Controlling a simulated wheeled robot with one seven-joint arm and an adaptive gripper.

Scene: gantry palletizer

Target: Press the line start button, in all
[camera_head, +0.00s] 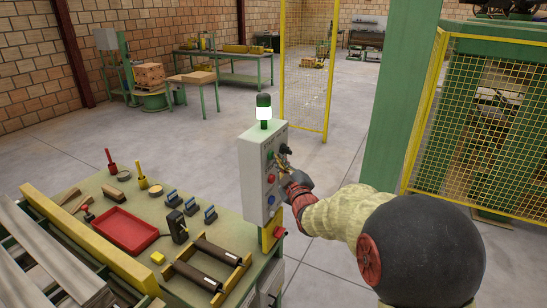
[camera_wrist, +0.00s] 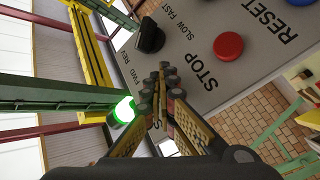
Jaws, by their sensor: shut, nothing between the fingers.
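A grey control box (camera_head: 262,170) stands at the bench's right end, with a red button and a blue button on its face. The wrist view shows its panel (camera_wrist: 190,75) close up: a red STOP button (camera_wrist: 228,46), a blue RESET button (camera_wrist: 300,2) and a black selector knob (camera_wrist: 150,37). My gripper (camera_head: 284,158) is shut and empty at the upper part of the panel. In the wrist view its fingertips (camera_wrist: 167,75) overlap the panel beside STOP.
A green-lit signal lamp (camera_head: 263,108) tops the box. The bench (camera_head: 85,195) holds a red tray (camera_head: 124,230), clamps and rollers. A yellow mesh fence (camera_head: 470,125) and green post (camera_head: 400,95) stand at right. Open floor (camera_head: 215,125) lies behind the box.

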